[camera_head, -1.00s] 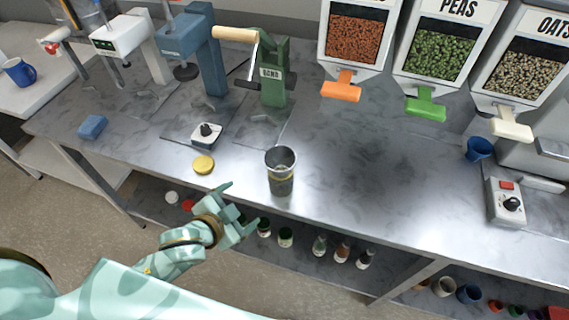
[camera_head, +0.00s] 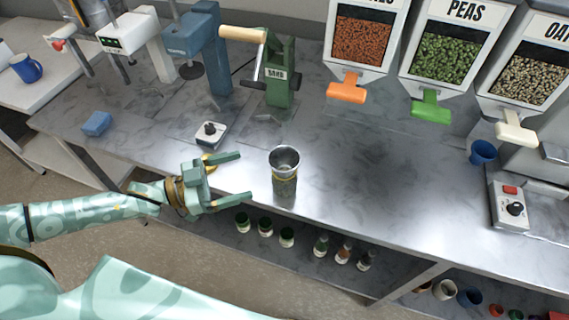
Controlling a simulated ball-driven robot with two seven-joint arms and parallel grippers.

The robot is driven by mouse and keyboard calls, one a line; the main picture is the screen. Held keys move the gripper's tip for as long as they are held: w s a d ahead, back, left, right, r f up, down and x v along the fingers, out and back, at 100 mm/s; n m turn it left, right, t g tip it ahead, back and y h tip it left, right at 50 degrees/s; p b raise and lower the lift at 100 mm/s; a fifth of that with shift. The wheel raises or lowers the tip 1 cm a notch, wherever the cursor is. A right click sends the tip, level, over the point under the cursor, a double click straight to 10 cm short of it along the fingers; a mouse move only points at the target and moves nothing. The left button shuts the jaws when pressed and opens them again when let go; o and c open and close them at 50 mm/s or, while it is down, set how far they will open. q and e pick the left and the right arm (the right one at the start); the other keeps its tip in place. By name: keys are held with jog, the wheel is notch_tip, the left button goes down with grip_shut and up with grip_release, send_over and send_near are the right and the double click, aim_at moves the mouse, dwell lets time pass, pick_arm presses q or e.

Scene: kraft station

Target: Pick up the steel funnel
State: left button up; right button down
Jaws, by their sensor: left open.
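The steel funnel (camera_head: 285,157) is a shiny metal cone with its wide mouth up. It appears to rest in the top of a jar (camera_head: 285,178) with a yellowish band, near the front edge of the steel bench (camera_head: 385,190). My left gripper (camera_head: 246,176) is left of the funnel and jar, its two fingers spread and pointing toward them. It is open and empty, with a gap between its fingertips and the jar. My right gripper is not in view.
A yellow lid (camera_head: 208,160) is partly hidden behind my left gripper. A white box with a black knob (camera_head: 211,134) and a green hand-cranked machine (camera_head: 280,75) stand behind. Dispensers (camera_head: 362,40) line the back. Small jars (camera_head: 320,246) stand on the lower shelf.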

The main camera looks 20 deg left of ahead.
aim_at(291, 156)
pick_arm(q)
jog(key=x, duration=1.1)
jog(key=r+x, duration=0.1)
jog(key=shift+w+d, duration=0.15)
jog(key=shift+w, duration=0.15)
jog(key=shift+w+d+f, duration=0.1)
jog(key=shift+w+d, duration=0.15)
jog(key=shift+d, duration=0.1)
jog(key=c, duration=1.1)
